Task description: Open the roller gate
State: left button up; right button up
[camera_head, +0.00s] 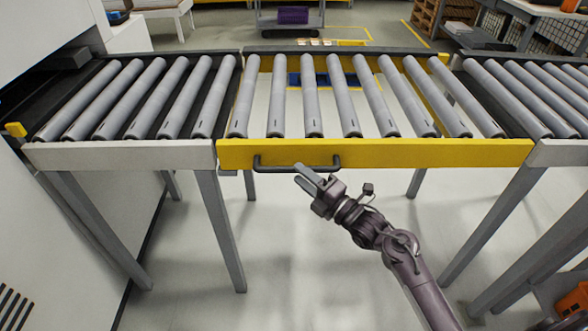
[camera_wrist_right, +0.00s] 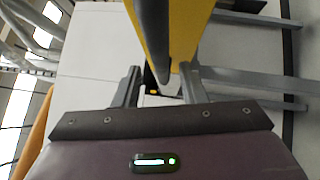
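The roller gate is the yellow-framed conveyor section (camera_head: 420,153) in the middle of the head view. It lies level, in line with the grey sections on both sides. A dark bar handle (camera_head: 297,167) is fixed to its front face, left of centre. My right gripper (camera_head: 300,176) is at the handle, with its fingers pointing at it. In the right wrist view the gripper (camera_wrist_right: 160,75) is open. The dark handle (camera_wrist_right: 153,30) runs down toward the gap between the fingers, beside the yellow frame (camera_wrist_right: 190,25). Contact cannot be told. My left gripper is not in view.
Fixed roller sections stand at the left (camera_head: 120,154) and right (camera_head: 560,152) of the gate, on grey legs (camera_head: 222,230). A white machine body (camera_head: 50,235) is at the left. The floor below and in front of the gate is mostly clear. A cart (camera_head: 290,18) stands behind.

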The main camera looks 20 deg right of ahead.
aim_at(293, 170)
jog(key=shift+x, duration=1.85)
jog(key=shift+f, duration=0.1)
grip_shut()
